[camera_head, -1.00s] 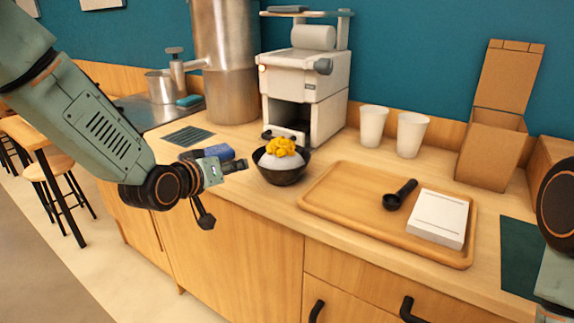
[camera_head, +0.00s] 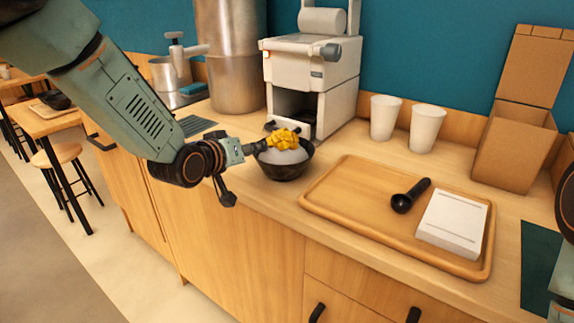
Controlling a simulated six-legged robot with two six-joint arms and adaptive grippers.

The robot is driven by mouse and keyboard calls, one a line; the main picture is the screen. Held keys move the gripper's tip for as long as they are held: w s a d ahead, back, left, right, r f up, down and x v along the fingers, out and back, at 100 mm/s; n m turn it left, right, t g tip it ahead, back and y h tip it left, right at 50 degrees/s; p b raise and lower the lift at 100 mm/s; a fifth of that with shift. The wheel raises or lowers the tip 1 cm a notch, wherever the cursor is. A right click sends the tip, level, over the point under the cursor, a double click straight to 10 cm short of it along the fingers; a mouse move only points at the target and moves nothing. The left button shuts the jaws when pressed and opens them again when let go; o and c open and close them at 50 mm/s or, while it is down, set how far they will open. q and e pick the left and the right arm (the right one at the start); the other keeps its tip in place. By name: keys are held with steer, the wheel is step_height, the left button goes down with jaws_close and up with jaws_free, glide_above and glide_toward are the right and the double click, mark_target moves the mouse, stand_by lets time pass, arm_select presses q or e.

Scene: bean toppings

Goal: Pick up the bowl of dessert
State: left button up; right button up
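The bowl of dessert (camera_head: 285,171) is a dark bowl with a white mound and yellow topping (camera_head: 285,139). It stands on the wooden counter in front of the white machine. My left gripper (camera_head: 245,172) is at the bowl's left side, its fingers spread apart. One dark finger reaches the bowl's left rim and the other hangs lower, in front of the counter edge. Whether a finger touches the bowl cannot be told. My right gripper is out of view; only part of my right arm shows at the right edge.
A wooden tray (camera_head: 337,222) right of the bowl holds a black scoop (camera_head: 410,196) and a white box (camera_head: 452,223). The white machine (camera_head: 310,70) stands behind the bowl. Two white cups (camera_head: 384,117) and a cardboard box (camera_head: 512,145) stand farther right.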

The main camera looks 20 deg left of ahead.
arm_select(q)
steer(key=w, duration=0.1)
steer(key=w+f+b, duration=0.1)
steer(key=shift+w+a, duration=0.2)
steer(key=shift+w, duration=0.1)
steer(key=shift+w+d+f, duration=0.15)
steer(key=shift+w+d, duration=0.25)
steer(key=shift+w, duration=0.2)
steer(key=shift+s+a, duration=0.25)
steer(key=c, duration=0.3)
steer(key=shift+w+d, duration=0.15)
steer(key=shift+d, duration=0.05)
jaws_close()
steer(key=shift+a, duration=0.1)
